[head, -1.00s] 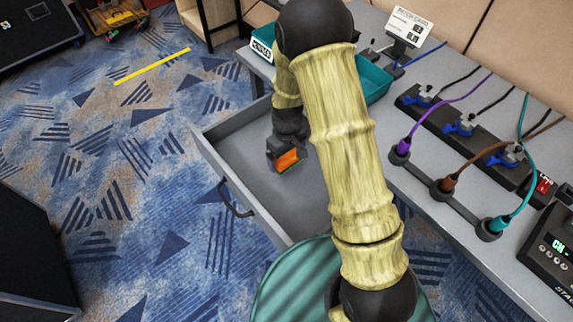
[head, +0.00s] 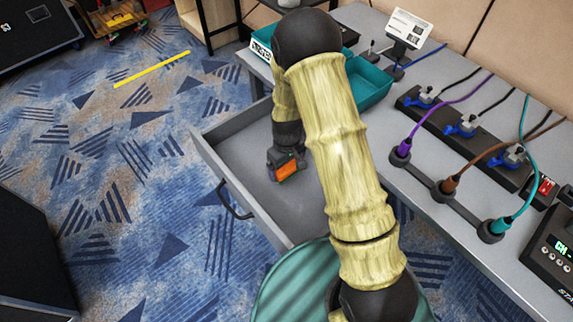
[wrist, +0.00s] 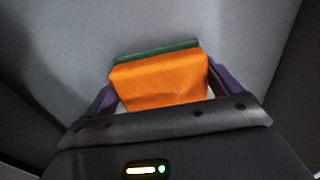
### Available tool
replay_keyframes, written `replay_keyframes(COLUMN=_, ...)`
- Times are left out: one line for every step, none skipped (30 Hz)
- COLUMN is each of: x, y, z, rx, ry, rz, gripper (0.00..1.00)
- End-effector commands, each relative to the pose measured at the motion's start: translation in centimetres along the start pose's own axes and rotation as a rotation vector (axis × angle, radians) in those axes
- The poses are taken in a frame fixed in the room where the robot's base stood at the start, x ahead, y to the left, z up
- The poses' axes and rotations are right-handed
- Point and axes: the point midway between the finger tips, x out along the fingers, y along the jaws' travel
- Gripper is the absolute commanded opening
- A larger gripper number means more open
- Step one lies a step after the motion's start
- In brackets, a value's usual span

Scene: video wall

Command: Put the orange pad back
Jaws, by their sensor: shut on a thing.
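The orange pad (wrist: 160,82) is between the two fingers of my gripper (wrist: 160,90) in the wrist view, with a green layer along its far edge. My gripper is shut on it. In the head view my gripper (head: 285,166) points down inside the open grey drawer (head: 240,150), and the orange pad (head: 287,171) shows at its tip. The drawer floor lies beneath the pad. I cannot tell whether the pad touches the floor.
The drawer's front wall with its dark handle (head: 236,200) faces the carpet. A teal bin (head: 368,82) stands on the grey desk beyond my arm. Several plugs and cables with a power strip (head: 465,128) lie on the desk at right. The visible drawer floor is bare.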

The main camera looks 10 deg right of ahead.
Motion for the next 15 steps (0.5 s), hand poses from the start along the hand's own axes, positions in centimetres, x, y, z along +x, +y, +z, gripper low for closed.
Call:
replay_keyframes(x=0.22, y=0.0, z=0.01, rx=0.0, ry=0.0, rz=0.0, gripper=0.66)
replay_keyframes(x=0.29, y=0.0, z=0.01, rx=0.0, ry=0.0, rz=0.0, gripper=0.66)
replay_keyframes(x=0.26, y=0.0, z=0.0, rx=0.0, ry=0.0, rz=0.0, gripper=0.94)
replay_keyframes(x=0.23, y=0.0, z=0.0, rx=0.0, ry=0.0, rz=0.0, gripper=1.0)
replay_keyframes(x=0.23, y=0.0, z=0.0, rx=0.0, ry=0.0, rz=0.0, gripper=1.0)
replay_keyframes(x=0.23, y=0.0, z=0.0, rx=0.0, ry=0.0, rz=0.0, gripper=1.0)
replay_keyframes(x=0.23, y=0.0, z=0.0, rx=0.0, ry=0.0, rz=0.0, gripper=1.0)
replay_keyframes(x=0.23, y=0.0, z=0.01, rx=0.0, ry=0.0, rz=0.0, gripper=1.0)
replay_keyframes(x=0.23, y=0.0, z=0.01, rx=0.0, ry=0.0, rz=0.0, gripper=1.0)
replay_keyframes(x=0.21, y=0.0, z=0.01, rx=0.0, ry=0.0, rz=0.0, gripper=1.0)
replay_keyframes(x=0.16, y=0.0, z=0.0, rx=0.0, ry=0.0, rz=0.0, gripper=1.0)
replay_keyframes(x=0.03, y=0.0, z=0.0, rx=0.0, ry=0.0, rz=0.0, gripper=1.0)
replay_keyframes(x=-0.13, y=0.0, z=0.0, rx=0.0, ry=0.0, rz=0.0, gripper=1.0)
replay_keyframes(x=-0.3, y=0.0, z=-0.01, rx=0.0, ry=0.0, rz=0.0, gripper=1.0)
replay_keyframes(x=-0.61, y=0.0, z=-0.02, rx=0.0, ry=0.001, rz=0.0, gripper=1.0)
